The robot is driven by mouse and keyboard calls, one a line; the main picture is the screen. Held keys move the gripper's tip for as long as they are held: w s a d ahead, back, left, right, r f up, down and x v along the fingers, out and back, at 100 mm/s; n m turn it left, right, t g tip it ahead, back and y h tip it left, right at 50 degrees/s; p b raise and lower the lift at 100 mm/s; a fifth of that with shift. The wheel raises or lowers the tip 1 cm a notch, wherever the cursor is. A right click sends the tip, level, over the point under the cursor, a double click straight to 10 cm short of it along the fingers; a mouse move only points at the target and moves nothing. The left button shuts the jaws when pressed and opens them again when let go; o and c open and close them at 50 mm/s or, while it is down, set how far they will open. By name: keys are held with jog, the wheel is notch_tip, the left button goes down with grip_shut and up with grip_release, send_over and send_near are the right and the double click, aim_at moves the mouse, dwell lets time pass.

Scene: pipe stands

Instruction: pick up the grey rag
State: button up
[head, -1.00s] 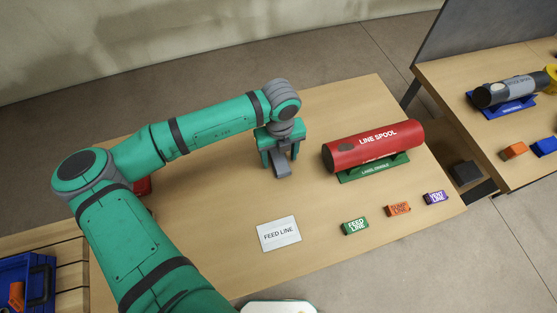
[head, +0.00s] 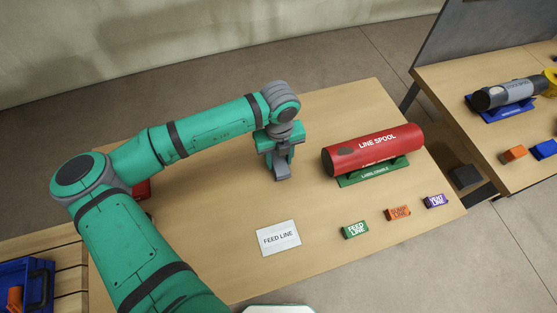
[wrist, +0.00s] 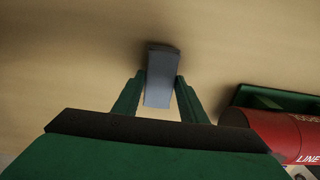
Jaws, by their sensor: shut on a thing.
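The grey rag (head: 283,171) is a small grey folded piece at the table's middle, below my gripper (head: 279,160). In the wrist view the rag (wrist: 161,80) sits between the two green fingers of my gripper (wrist: 160,92), which are shut on it. Its far end reaches past the fingertips. I cannot tell clearly whether the rag touches the tabletop or is just above it.
A red line spool (head: 372,149) lies in a green cradle (head: 373,172) right of my gripper. A white FEED LINE card (head: 278,238) and green (head: 355,230), orange (head: 398,213) and purple (head: 435,201) label blocks lie nearer. A second table (head: 440,85) stands at the right.

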jog(key=s+a+r, duration=0.5)
jog(key=s+r, duration=0.7)
jog(key=s, duration=0.1)
jog(key=shift+a, duration=0.1)
